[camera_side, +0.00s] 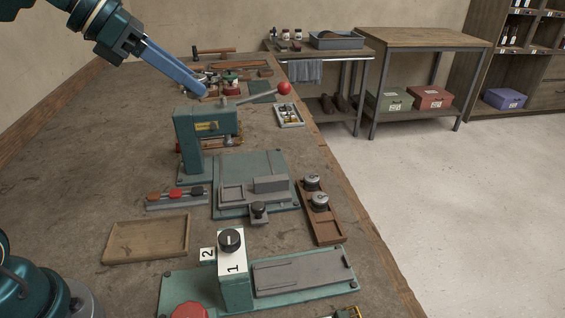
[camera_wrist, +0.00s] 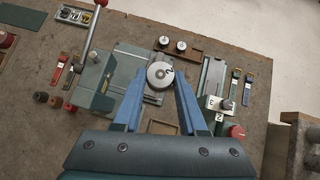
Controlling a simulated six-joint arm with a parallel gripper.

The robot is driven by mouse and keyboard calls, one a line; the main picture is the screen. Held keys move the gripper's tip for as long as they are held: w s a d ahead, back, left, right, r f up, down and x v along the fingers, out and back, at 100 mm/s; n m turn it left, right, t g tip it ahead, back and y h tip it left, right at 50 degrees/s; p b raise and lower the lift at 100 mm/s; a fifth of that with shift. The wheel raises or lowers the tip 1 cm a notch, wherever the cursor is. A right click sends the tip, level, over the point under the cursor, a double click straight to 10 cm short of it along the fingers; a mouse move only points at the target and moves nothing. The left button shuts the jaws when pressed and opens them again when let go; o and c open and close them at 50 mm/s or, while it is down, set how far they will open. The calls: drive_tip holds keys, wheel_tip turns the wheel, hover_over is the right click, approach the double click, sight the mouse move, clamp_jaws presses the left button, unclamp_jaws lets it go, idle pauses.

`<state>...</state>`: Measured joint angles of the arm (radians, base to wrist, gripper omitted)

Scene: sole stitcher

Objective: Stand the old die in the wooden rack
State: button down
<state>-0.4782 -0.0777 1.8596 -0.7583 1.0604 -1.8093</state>
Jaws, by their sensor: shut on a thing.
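My gripper (camera_wrist: 159,84) is shut on a round grey disc with a hole and a dark mark, which looks like the old die (camera_wrist: 158,76). In the side view my gripper (camera_side: 203,92) is high at the upper left, its blue fingers pointing down to the right; the die cannot be made out there. The brown wooden rack (camera_side: 325,231) lies right of the green base plate and holds two round grey dies with dark knobs at its far end; its near part is bare. The rack (camera_wrist: 194,54) also shows beyond the fingertips in the wrist view, apart from the held die.
The green press (camera_side: 190,135) has a raised lever with a red knob (camera_side: 284,88). A shallow wooden tray (camera_side: 120,242) is empty. A control box (camera_side: 233,268) with a black knob and a red button stands in front. The table's right edge is close beside the rack.

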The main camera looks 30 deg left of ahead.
drive_tip(key=w+d+f+m+g+h, duration=0.2)
drive_tip(key=w+d+f+m, duration=0.2)
drive_tip(key=f, duration=0.2)
drive_tip(key=w+d+f+m+g+h, duration=0.2)
drive_tip(key=w+d+f+m, duration=0.2)
drive_tip(key=f, duration=0.3)
drive_tip(key=shift+g, duration=0.3)
drive_tip(key=d+f, duration=0.2)
drive_tip(key=d, duration=0.2)
drive_tip(key=d+f, duration=0.3)
drive_tip(key=d, duration=0.1)
drive_tip(key=d+f, duration=0.2)
drive_tip(key=d, duration=0.2)
drive_tip(key=shift+d+f, duration=0.2)
drive_tip(key=shift+d, duration=0.1)
drive_tip(key=shift+w+f, duration=0.1)
drive_tip(key=shift+f, duration=1.85)
drive_tip(key=shift+f, duration=0.1)
